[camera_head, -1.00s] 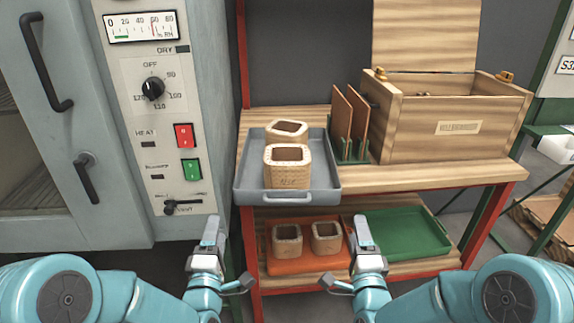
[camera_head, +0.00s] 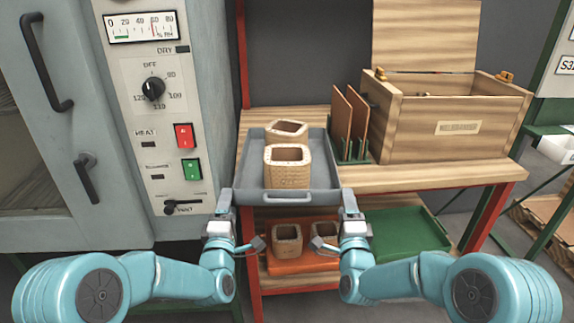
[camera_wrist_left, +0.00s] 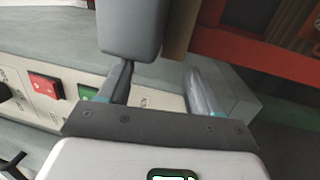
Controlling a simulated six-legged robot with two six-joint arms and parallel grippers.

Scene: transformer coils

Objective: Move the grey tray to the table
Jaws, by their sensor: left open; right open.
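The grey tray (camera_head: 320,178) rests on the wooden upper top of a red-framed table, near its left end. It holds two tan woven coils, one in front (camera_head: 288,168) and one behind (camera_head: 287,131). Its front edge has a handle (camera_head: 288,197). My left gripper (camera_head: 225,200) is open at the tray's front left corner. In the left wrist view a rounded grey part of the tray (camera_wrist_left: 132,30) is just beyond the fingers (camera_wrist_left: 158,85); contact is unclear. My right gripper (camera_head: 348,202) is open at the front right corner.
The upper table (camera_head: 430,176) also holds a green rack (camera_head: 352,150) with brown plates and a wooden box (camera_head: 450,125). Below are an orange tray (camera_head: 300,262) with two coils and an empty green tray (camera_head: 405,233). A grey oven (camera_head: 200,60) stands close left.

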